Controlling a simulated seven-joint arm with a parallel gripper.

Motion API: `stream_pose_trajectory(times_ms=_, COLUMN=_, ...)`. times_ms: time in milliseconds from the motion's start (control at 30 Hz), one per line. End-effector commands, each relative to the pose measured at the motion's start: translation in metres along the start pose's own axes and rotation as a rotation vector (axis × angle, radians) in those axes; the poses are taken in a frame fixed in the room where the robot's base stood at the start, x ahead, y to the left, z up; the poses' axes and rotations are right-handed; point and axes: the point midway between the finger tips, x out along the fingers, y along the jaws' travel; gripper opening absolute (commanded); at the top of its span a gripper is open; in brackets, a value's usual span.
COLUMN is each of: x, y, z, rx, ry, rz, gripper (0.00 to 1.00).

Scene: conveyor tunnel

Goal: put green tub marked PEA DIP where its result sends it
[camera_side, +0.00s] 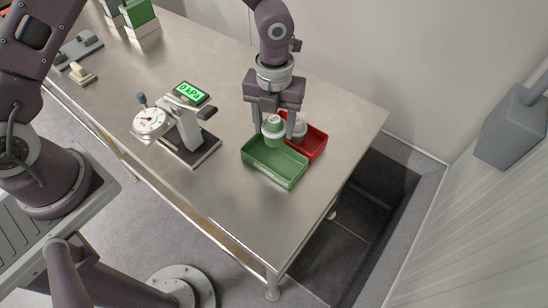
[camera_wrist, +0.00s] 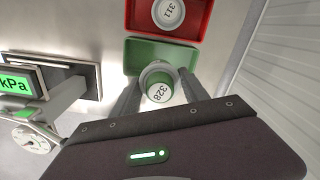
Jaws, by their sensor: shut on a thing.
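A green tub with a white rim (camera_side: 274,139) is between the fingers of my gripper (camera_side: 275,127), which is shut on it. In the wrist view the tub (camera_wrist: 157,73) is upright, with 328 on its top; the words PEA DIP cannot be read. The tub is over or just at the edge of the green tray (camera_side: 262,174). I cannot tell how high it is above it. The green tray also shows in the wrist view (camera_wrist: 134,54). A red tray (camera_side: 317,149) stands right beside it and holds a pale tub marked 311 (camera_wrist: 170,12).
A press with a gauge (camera_side: 150,122) and a green display reading 0 kPa (camera_side: 190,93) stands left of the trays. Green and white containers (camera_side: 140,16) stand at the far left. The table's right edge drops to a dark pit (camera_side: 350,225). The table's front is clear.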

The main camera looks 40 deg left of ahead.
Motion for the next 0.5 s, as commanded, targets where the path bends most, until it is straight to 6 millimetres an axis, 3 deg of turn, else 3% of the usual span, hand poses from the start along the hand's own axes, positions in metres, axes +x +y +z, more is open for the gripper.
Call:
stream_pose_trajectory(times_ms=100, x=0.031, y=0.001, z=-0.001, rx=0.002, ry=0.003, rz=0.004, gripper=0.0)
stream_pose_trajectory(times_ms=500, x=0.09, y=0.0, z=0.0, rx=-0.001, ry=0.0, rz=0.001, gripper=0.0)
